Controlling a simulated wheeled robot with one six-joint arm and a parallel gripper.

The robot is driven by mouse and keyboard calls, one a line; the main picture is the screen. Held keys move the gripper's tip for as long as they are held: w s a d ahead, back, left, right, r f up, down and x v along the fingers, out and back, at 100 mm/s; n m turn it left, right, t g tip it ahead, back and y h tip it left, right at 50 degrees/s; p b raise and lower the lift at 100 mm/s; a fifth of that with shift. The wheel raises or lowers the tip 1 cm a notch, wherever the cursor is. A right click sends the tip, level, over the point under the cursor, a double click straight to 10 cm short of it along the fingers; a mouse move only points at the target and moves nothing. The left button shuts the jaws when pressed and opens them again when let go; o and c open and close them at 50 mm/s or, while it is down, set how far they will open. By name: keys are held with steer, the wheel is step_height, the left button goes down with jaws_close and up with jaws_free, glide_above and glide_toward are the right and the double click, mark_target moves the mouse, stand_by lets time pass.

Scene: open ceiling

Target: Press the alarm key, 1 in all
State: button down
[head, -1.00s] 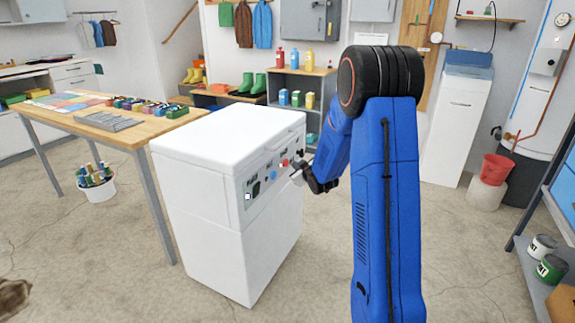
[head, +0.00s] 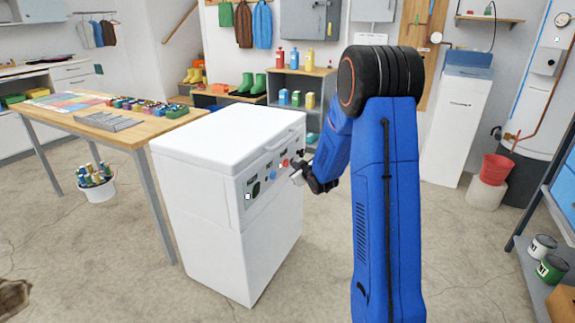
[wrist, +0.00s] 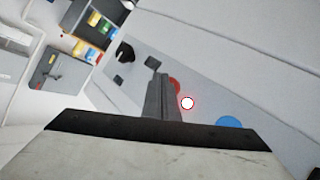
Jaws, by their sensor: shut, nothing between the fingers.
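A white chest-shaped appliance (head: 215,210) stands on the floor, with a grey control panel (head: 262,184) on its upper front. In the wrist view the panel shows a red button (wrist: 174,84), a small white disc with a red rim (wrist: 187,104), a blue button (wrist: 229,122) and a black knob (wrist: 124,52). I cannot read which is marked as the alarm key. My gripper (head: 295,178) is at the panel's right part, shut and empty. In the wrist view its fingers (wrist: 162,92) point at the panel beside the red button and partly cover it. Contact cannot be told.
A grey shelf (head: 300,73) with bottles and cartons is behind. A red bucket (head: 494,170) and a rack with cans (head: 541,250) are right. Floor around the appliance is mostly clear.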

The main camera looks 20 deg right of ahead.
stand_by(0.7)
steer(key=shift+w+a, duration=0.3)
steer(key=shift+w+a, duration=0.25)
steer(key=shift+w, duration=0.1)
stand_by(0.9)
stand_by(0.3)
steer(key=shift+s+d, duration=0.5)
steer(key=shift+s, duration=0.15)
steer(key=shift+s+d, duration=0.1)
steer(key=shift+s+d, duration=0.75)
steer(key=shift+s, duration=0.2)
steer(key=shift+s+d, duration=0.7)
steer(key=shift+s, duration=0.25)
steer(key=shift+r, duration=0.1)
